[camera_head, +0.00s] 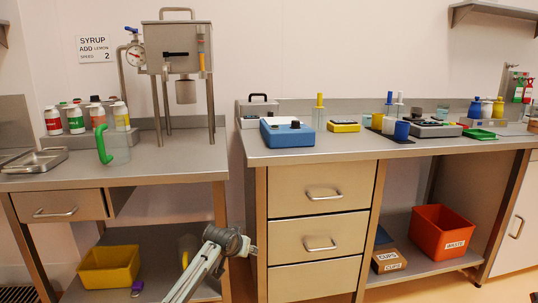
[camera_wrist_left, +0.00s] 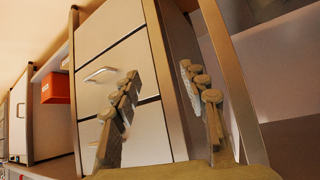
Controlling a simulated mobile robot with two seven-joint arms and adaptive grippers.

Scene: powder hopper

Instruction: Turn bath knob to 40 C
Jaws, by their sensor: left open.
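The blue bath unit (camera_head: 287,135) stands near the front left of the right-hand bench in the head view, with a pale top. A small dark knob (camera_head: 295,124) shows on it; its setting is too small to read. My left arm (camera_head: 205,265) is low in front of the gap between the benches, well below the bath. My left gripper (camera_wrist_left: 158,75) is open and empty in the left wrist view, its fingers spread before the drawer cabinet. The bath is not in the wrist view. My right gripper is not in view.
A drawer cabinet (camera_head: 318,188) with handles lies under the bath. A yellow device (camera_head: 343,127) stands to the bath's right, and a grey box (camera_head: 258,111) with a black handle behind it. The hopper (camera_head: 180,48) stands on the left bench.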

